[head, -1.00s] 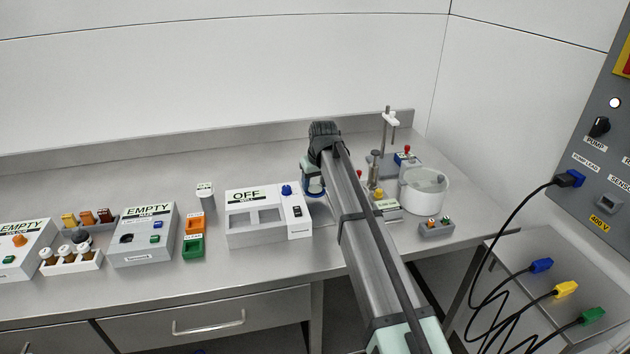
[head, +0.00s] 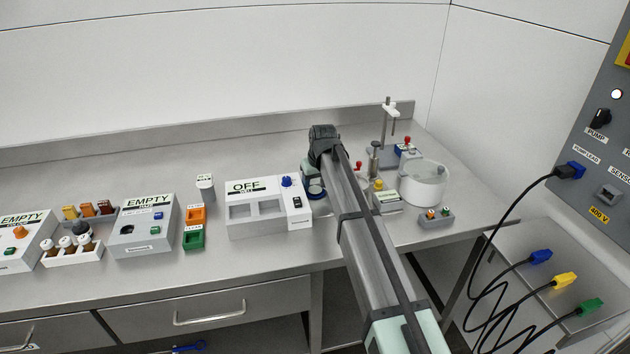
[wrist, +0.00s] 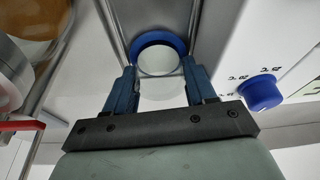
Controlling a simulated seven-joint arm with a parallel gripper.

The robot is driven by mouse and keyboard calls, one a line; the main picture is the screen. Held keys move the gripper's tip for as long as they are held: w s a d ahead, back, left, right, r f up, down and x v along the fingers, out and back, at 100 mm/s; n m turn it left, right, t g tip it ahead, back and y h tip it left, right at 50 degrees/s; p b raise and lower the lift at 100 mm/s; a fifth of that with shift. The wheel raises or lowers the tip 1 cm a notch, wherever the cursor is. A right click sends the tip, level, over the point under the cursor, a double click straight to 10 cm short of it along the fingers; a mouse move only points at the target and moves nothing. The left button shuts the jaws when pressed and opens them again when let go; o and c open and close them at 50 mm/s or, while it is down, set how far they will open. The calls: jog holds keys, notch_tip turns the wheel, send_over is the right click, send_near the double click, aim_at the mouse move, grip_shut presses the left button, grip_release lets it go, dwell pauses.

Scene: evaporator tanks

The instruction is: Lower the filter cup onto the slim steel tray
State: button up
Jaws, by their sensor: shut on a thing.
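The filter cup (wrist: 160,62) has a blue rim and a pale round middle. In the wrist view it lies between the two blue fingers of my gripper (wrist: 157,84), which is shut on it. In the head view the cup's blue ring (head: 316,193) shows just right of the white OFF box, partly hidden by my arm. Thin steel edges (wrist: 111,28) run beside the cup in the wrist view; I cannot tell whether they belong to the slim steel tray. Any gap below the cup is hidden.
The white OFF box (head: 262,212) with a blue knob (wrist: 260,92) stands close beside the cup. A clear round vessel (head: 424,184), a stand (head: 388,125) and a small grey button box (head: 436,218) are to the right. The front counter strip is clear.

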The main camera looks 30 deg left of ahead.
dwell(0.3)
jog(key=o, duration=1.1)
jog(key=shift+o, duration=0.6)
jog(key=shift+s+a, duration=0.1)
jog(key=shift+f, duration=0.1)
jog(key=v, duration=1.4)
jog(key=shift+f, duration=0.1)
